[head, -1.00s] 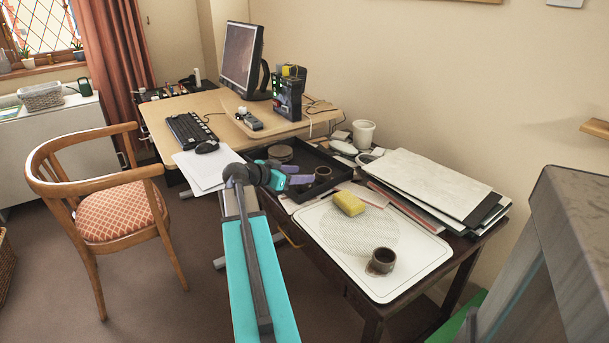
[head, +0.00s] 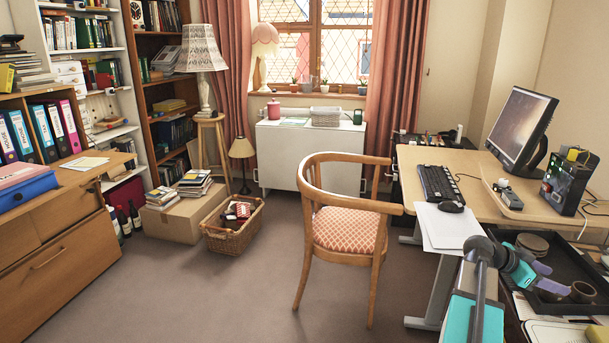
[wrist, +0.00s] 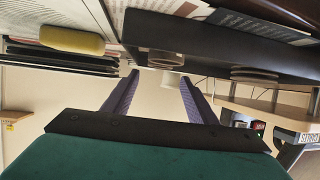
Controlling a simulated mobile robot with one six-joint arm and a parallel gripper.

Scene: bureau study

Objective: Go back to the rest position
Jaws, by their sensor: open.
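My arm shows at the right of the head view, and my gripper (head: 548,282) hangs over the black tray (head: 560,240) on the dark side table. Its two purple fingers stand apart with nothing between them in the wrist view (wrist: 158,88). In the tray, a brown cup (head: 583,291) stands close to the fingers and a round brown piece (head: 532,243) lies further back. The wrist view is upside down and also shows the tray (wrist: 225,50) and a yellow sponge (wrist: 72,40).
A desk (head: 440,158) with a monitor (head: 522,122) and keyboard (head: 438,184) stands behind the tray. A wooden chair (head: 345,232) is left of it. A wicker basket (head: 232,228) sits on the floor.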

